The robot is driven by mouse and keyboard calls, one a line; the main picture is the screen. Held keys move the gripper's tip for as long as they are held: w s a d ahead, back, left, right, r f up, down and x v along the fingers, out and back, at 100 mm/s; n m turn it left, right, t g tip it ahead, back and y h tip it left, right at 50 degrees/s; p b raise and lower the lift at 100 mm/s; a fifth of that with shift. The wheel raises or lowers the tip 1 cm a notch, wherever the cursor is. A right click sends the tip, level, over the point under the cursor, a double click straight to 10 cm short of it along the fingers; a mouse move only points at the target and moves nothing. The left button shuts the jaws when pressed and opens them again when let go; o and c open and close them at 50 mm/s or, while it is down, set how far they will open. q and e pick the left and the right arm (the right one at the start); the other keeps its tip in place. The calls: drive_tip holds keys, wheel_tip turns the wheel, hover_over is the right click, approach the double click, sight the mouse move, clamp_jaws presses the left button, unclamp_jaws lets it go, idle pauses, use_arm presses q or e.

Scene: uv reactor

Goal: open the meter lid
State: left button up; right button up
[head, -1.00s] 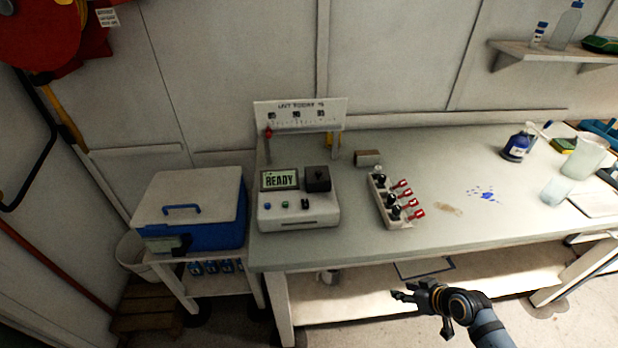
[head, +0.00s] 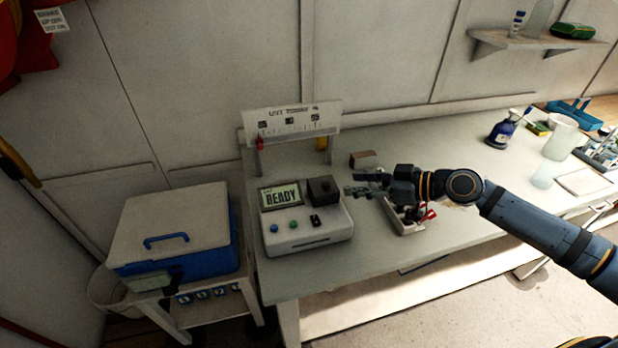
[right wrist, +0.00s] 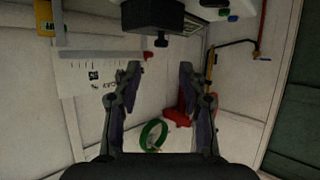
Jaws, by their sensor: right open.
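The meter (head: 307,237) is a white box on the bench with a lit screen reading READY and small buttons on its front. Its black block-shaped lid (head: 322,186) sits at the meter's top right and looks shut. My right gripper (head: 358,184) is open and empty, a short way right of the lid, with its fingers pointing left toward it. In the right wrist view, the lid (right wrist: 153,14) shows at the top edge, beyond the open fingertips (right wrist: 160,68) and apart from them. My left gripper is out of view.
A switch box (head: 408,227) with red levers lies under my right forearm, partly hidden. A small brown block (head: 363,158) sits behind the gripper. A marked white board (head: 290,121) stands behind the meter. A blue-and-white cooler (head: 172,223) is at left. Bottles and beakers stand far right.

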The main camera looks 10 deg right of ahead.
sight(327, 183)
drive_tip(key=b+x, duration=0.1)
drive_tip(key=x, duration=0.2)
drive_tip(key=shift+a, duration=0.1)
drive_tip(key=shift+w+a+f, duration=0.2)
drive_tip(key=shift+w+a, duration=0.05)
drive_tip(key=shift+a, duration=0.05)
drive_tip(key=p+x, duration=0.1)
drive_tip(key=x, duration=0.3)
drive_tip(key=shift+w+f, duration=0.1)
drive_tip(key=shift+w+a+f, duration=0.35)
drive_tip(key=shift+a, duration=0.15)
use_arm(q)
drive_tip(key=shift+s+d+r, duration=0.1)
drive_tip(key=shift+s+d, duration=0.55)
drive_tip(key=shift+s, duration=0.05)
